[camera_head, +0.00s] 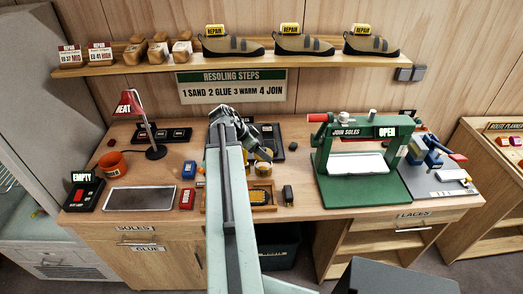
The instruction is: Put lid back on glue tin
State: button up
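My arm reaches up the picture over the workbench (330,205), and my gripper (262,143) is at its far end, bent to the right. The fingers are dark, small and partly hidden, so I cannot tell whether they are open or shut. Just below them is a small yellowish round thing (263,168), which looks like the glue tin. Another yellowish patch shows directly above it, close to the fingers. It may be the lid, but I cannot tell whether it is held, or touching the tin.
A wooden tray (268,208) with dark and yellow contents lies in front, beside a small black item (288,195). A green press (362,160) marked OPEN stands right. Left are a red lamp (130,108), orange pot (111,163), grey plate (140,198) and blue bottle (189,169).

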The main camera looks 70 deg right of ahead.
jog(key=shift+f+b, duration=1.75)
jog(key=shift+f, duration=0.4)
jog(key=shift+f, duration=0.15)
jog(key=o, duration=1.4)
jog(key=shift+o, duration=0.4)
notch_tip(320, 180, up, 7)
jog(key=p, duration=0.7)
